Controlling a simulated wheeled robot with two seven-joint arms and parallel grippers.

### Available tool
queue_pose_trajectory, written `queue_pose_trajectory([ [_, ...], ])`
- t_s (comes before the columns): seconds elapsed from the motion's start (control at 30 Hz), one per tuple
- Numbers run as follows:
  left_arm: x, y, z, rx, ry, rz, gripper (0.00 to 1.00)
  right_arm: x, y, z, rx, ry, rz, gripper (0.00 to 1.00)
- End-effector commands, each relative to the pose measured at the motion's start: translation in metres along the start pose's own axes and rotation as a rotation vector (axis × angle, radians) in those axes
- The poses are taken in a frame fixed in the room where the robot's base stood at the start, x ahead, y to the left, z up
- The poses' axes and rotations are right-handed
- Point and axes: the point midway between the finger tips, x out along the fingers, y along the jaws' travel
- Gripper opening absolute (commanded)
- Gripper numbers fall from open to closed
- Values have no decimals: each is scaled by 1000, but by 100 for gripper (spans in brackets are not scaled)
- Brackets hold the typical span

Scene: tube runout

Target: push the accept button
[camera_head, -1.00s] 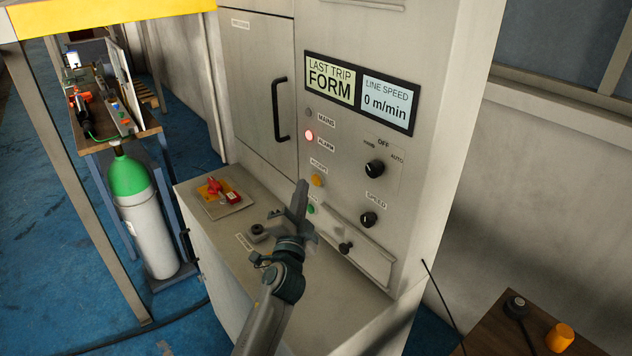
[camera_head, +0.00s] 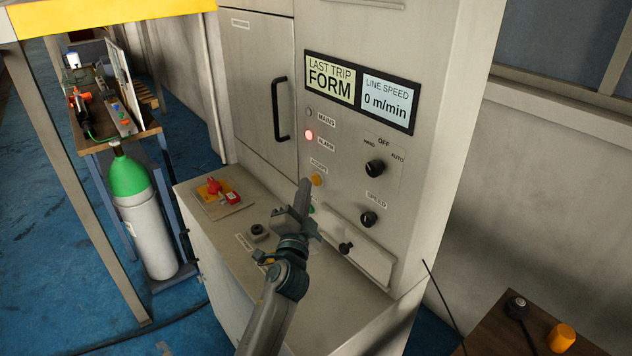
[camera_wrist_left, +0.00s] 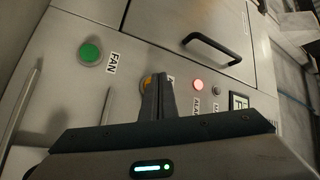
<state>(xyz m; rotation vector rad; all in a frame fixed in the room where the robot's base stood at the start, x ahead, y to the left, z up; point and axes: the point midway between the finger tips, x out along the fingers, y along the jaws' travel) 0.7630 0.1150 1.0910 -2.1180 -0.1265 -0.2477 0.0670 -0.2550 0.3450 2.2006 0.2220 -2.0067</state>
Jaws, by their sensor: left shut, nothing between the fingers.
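The accept button is a yellow-orange button (camera_head: 317,180) on the cabinet's front panel, under the label ACCEPT and below the lit red alarm lamp (camera_head: 309,135). My left gripper (camera_head: 304,184) is shut and empty, its fingertips close in front of and just left of the button in the head view. In the left wrist view the shut fingers (camera_wrist_left: 157,95) cover much of the yellow button (camera_wrist_left: 147,80). I cannot tell whether they touch it. My right gripper is not in view.
A green FAN button (camera_wrist_left: 90,53) sits beside the accept button. Dark knobs (camera_head: 375,168) and a protruding rail (camera_head: 350,245) are to the right. A red switch plate (camera_head: 221,197) lies on the ledge at left. A display (camera_head: 361,92) reads LAST TRIP FORM, 0 m/min.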

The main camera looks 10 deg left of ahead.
Motion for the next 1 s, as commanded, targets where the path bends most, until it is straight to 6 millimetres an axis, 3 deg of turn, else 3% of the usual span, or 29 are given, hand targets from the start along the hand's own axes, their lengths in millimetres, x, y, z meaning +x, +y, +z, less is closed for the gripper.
queue_pose_trajectory([
  [1.0, 7, 4, -5, -1, 0, 0, 0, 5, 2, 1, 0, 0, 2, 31],
])
